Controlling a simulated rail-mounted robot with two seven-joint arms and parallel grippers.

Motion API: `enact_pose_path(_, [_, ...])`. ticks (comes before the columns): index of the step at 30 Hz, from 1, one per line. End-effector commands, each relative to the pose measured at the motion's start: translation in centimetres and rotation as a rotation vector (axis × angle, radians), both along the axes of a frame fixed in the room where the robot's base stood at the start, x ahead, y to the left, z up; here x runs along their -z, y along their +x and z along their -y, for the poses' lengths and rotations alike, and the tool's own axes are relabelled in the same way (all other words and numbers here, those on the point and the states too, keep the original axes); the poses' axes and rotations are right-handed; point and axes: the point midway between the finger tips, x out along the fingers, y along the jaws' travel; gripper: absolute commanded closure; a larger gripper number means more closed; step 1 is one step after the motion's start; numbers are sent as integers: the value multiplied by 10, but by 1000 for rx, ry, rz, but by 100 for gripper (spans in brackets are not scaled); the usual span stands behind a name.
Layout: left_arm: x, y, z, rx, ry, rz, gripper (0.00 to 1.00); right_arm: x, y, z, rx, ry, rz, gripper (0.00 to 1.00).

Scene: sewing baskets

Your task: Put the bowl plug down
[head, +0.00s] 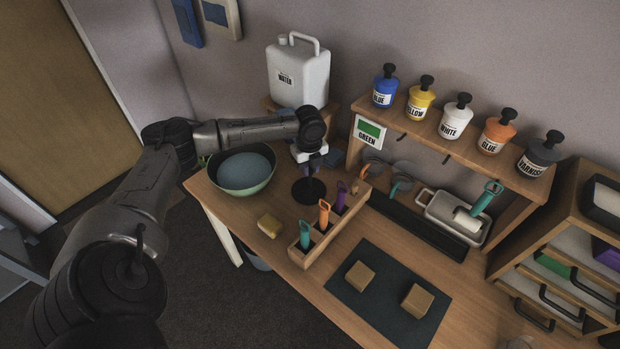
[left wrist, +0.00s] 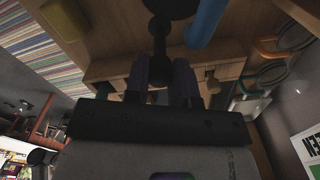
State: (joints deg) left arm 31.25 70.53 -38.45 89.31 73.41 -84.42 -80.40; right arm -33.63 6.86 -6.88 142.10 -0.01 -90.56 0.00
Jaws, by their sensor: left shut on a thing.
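The bowl plug (head: 308,192) is a dark round disc with a thin stem. It hangs disc-down under my left gripper (head: 312,167), over the table between the bowl and the tool rack. I cannot tell whether the disc touches the table. The left wrist view shows the purple-tipped fingers of my left gripper (left wrist: 163,80) shut on the black stem of the bowl plug (left wrist: 162,42); its disc is partly cut off at the top edge. The green bowl (head: 243,190), holding grey-blue liquid, stands left of the plug. My right gripper is not in view.
A wooden rack (head: 305,258) with several coloured tools stands close in front, right of the plug. A yellow sponge (head: 269,225) lies near the table's front edge. Mugs (head: 400,181) sit behind to the right. A dark mat (head: 385,310) carries two blocks. A water jug (head: 298,75) stands behind.

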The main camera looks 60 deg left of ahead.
Motion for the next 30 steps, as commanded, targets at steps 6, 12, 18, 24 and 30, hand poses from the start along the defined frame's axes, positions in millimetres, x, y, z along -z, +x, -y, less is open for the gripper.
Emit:
enact_pose_path(6, [19, 0, 0, 0, -1, -2, 100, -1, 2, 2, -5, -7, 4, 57])
enact_pose_path(12, [46, 0, 0, 0, -1, -1, 100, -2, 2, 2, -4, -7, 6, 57])
enact_pose_path(18, [50, 0, 0, 0, 1, 1, 100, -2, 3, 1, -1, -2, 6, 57])
enact_pose_path(24, [52, 0, 0, 0, 1, 1, 100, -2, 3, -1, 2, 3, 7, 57])
enact_pose_path(30, [53, 0, 0, 0, 1, 1, 62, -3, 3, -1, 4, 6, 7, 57])
